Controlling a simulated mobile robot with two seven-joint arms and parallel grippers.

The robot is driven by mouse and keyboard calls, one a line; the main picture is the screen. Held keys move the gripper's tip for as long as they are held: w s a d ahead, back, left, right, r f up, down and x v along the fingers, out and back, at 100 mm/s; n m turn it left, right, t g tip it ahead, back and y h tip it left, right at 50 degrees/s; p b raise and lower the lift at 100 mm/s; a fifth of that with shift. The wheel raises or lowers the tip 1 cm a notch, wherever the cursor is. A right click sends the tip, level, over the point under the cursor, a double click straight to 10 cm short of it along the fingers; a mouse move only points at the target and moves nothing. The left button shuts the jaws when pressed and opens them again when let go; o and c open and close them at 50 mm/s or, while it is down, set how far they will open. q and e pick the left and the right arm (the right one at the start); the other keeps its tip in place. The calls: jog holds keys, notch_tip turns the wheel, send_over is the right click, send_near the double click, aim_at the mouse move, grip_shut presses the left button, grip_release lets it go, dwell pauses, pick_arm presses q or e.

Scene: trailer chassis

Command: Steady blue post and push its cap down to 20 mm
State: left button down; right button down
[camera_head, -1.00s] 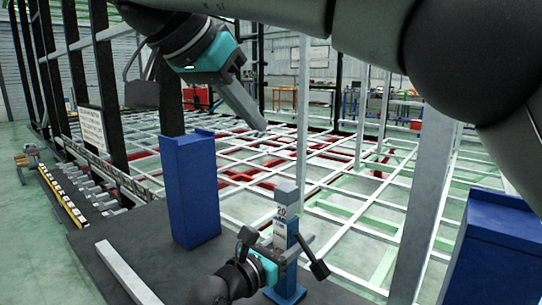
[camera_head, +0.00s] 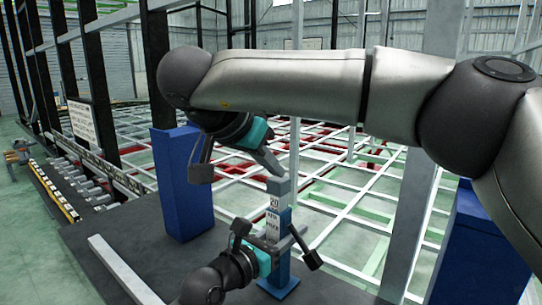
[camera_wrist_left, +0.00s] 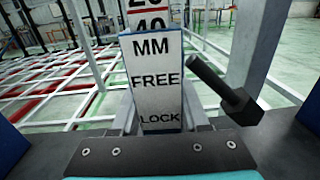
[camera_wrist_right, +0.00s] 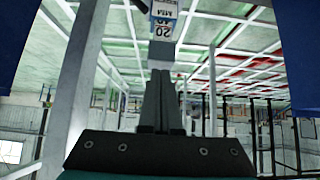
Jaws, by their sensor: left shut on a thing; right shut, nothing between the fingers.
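The blue post (camera_head: 277,262) stands upright on the dark deck. Its grey cap (camera_head: 278,187) sits on top, with a scale plate marked 20 below it. In the left wrist view the post's label (camera_wrist_left: 155,85) reads MM, FREE, LOCK, with 40 and part of 20 above. A black-ended lever (camera_wrist_left: 228,92) sticks out right of it. My left gripper (camera_head: 290,242) is shut on the post below the label. My right gripper (camera_head: 272,168) is shut and empty, its tips close over the cap; it also shows in the right wrist view (camera_wrist_right: 160,95). Contact there is unclear.
Blue blocks stand left (camera_head: 186,190) and right (camera_head: 485,250) of the post. A grey upright (camera_head: 412,220) stands between post and right block. A pale bar (camera_head: 122,268) lies on the deck at front left. A white lattice frame fills the floor behind.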

jog(key=shift+f, duration=0.1)
jog(key=shift+f, duration=1.05)
jog(key=s+a+r, duration=0.2)
jog(key=s+r, duration=0.1)
jog(key=r, duration=0.3)
jog(key=s+a+r, duration=0.2)
jog(key=r, duration=0.4)
jog(key=shift+s+r, duration=0.25)
jog(key=shift+s, duration=0.15)
